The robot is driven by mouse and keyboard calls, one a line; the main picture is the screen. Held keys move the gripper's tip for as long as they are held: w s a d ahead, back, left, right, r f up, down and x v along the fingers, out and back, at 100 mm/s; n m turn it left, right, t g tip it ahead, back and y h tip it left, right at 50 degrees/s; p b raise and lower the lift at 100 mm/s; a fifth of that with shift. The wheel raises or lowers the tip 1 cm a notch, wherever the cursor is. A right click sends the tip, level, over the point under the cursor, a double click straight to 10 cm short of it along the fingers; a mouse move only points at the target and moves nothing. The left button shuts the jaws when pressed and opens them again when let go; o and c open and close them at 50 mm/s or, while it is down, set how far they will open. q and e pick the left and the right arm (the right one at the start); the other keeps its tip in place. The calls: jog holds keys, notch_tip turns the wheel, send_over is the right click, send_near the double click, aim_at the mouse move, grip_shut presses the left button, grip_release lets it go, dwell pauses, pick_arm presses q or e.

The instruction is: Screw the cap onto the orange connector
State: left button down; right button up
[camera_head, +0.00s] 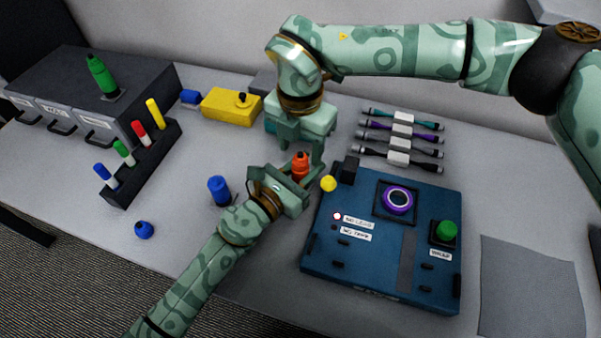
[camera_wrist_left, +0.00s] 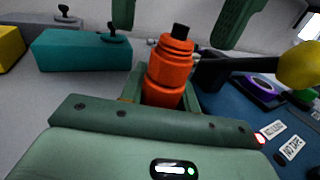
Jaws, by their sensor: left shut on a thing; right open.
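The orange connector (camera_head: 300,166) stands upright in my left gripper (camera_head: 294,184). It also shows in the left wrist view (camera_wrist_left: 165,88), with a ribbed orange upper part, a narrower neck and a black tip (camera_wrist_left: 180,31). I cannot tell whether the ribbed upper part is a separate cap. My left gripper is shut on the connector's lower body. My right gripper (camera_head: 303,145) is open just above the connector. Its two fingers show in the left wrist view (camera_wrist_left: 180,18), one on each side above the black tip, apart from it.
A blue board (camera_head: 380,270) with a yellow ball (camera_head: 328,183) on a black arm lies close on the right. Blue cylinder (camera_head: 219,190), blue round piece (camera_head: 144,230), marker rack (camera_head: 150,170), yellow box (camera_head: 232,104) and several cables (camera_head: 400,140) stand around.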

aim_at(295, 179)
notch_tip(295, 179, up, 9)
dwell(0.3)
jog(key=shift+r, duration=0.1)
pick_arm(q)
jog(key=c, duration=1)
grip_release()
jog(key=shift+o, duration=0.2)
jog(key=v, duration=0.7)
jog(key=shift+s+a+f+b, duration=0.15)
jog(key=shift+s+a+b, duration=0.1)
jog(key=shift+b, duration=0.1)
jog(key=b+v, duration=0.2)
jog(key=v, duration=0.5)
jog(key=shift+s+a+b, duration=0.25)
jog(key=shift+b, duration=0.05)
pick_arm(e)
jog(key=f, duration=0.4)
jog(key=shift+w+f, duration=0.2)
jog(key=shift+w, duration=0.1)
pick_arm(q)
jog(key=shift+s+a, duration=0.3)
pick_arm(e)
jog(key=shift+f, duration=0.1)
